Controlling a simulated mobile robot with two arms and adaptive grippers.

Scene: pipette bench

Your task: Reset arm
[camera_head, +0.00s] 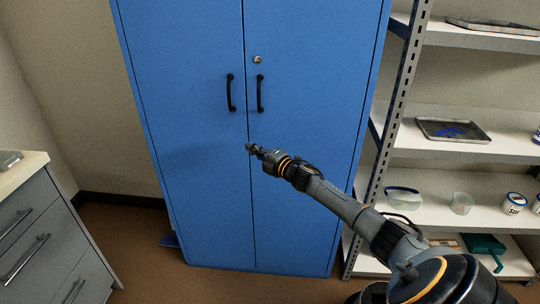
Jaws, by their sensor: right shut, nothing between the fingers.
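My right arm reaches in from the lower right, stretched toward the upper left. Its right gripper (252,149) is shut and empty, in front of the blue cabinet (195,180), below the cabinet's two black handles. In the picture it lies over the seam between the two doors. I cannot tell how far it is from the doors. My left gripper is not in view.
Both cabinet doors are shut; a keyhole (257,60) sits above the handles. A metal shelf unit (455,178) at right holds a tray (453,130), tubs and cans close to my arm. A grey drawer unit (45,245) stands at left. Brown floor (145,240) lies between.

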